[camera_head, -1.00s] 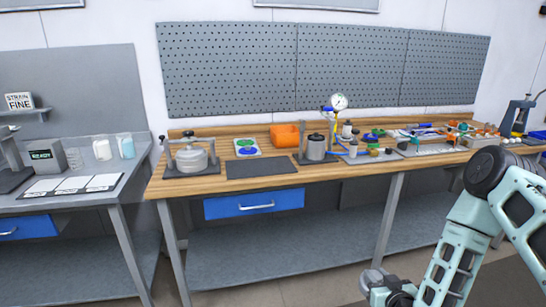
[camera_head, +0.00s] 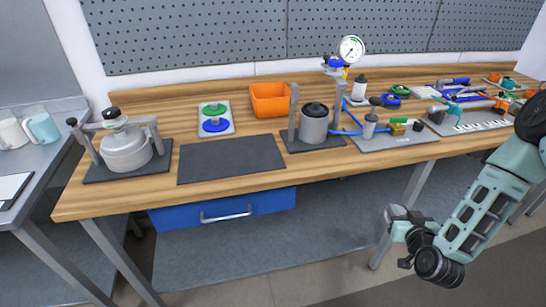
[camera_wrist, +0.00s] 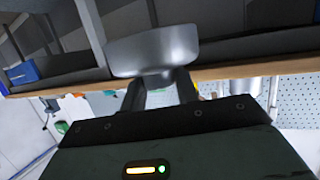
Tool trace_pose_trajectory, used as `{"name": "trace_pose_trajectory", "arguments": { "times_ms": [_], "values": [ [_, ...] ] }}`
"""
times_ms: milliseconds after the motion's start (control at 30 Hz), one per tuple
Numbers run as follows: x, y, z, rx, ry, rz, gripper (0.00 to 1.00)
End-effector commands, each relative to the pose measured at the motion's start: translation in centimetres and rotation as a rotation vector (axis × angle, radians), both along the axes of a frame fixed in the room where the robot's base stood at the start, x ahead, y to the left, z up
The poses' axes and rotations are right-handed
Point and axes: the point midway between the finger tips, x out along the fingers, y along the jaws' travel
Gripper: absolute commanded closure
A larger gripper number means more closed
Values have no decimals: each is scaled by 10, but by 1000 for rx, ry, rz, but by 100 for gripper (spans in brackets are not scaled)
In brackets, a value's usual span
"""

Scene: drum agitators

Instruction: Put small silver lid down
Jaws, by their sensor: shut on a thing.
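My gripper (camera_wrist: 160,90) is shut on the small silver lid (camera_wrist: 153,50), which shows across the fingertips in the wrist view. In the head view my gripper (camera_head: 402,224) hangs in front of the bench, below the tabletop, at the right; the grey lid (camera_head: 392,213) is small and partly unclear there. A squat silver pot (camera_head: 126,151) stands in a clamp frame on a dark base at the left of the bench. A silver canister (camera_head: 314,124) with a black top stands between two posts nearer the middle. Neither is touched by my gripper.
A bare dark mat (camera_head: 231,159) lies between the two vessels. Behind are a tray with green and blue discs (camera_head: 215,118) and an orange bin (camera_head: 270,100). Gauge (camera_head: 351,49), hoses and tools crowd the right. A blue drawer (camera_head: 224,209) is under the front edge.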

Motion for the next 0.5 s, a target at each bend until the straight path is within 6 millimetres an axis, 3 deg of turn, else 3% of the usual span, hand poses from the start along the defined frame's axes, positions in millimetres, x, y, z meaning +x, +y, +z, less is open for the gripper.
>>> {"name": "trace_pose_trajectory", "arguments": {
  "times_ms": [33,200,467,500],
  "values": [
    [0,-1,-15,0,-1,-1,100],
    [0,-1,-46,0,-1,-1,100],
    [0,0,-84,0,-2,-1,100],
    [-1,2,-78,-3,3,7,100]
  ]
}}
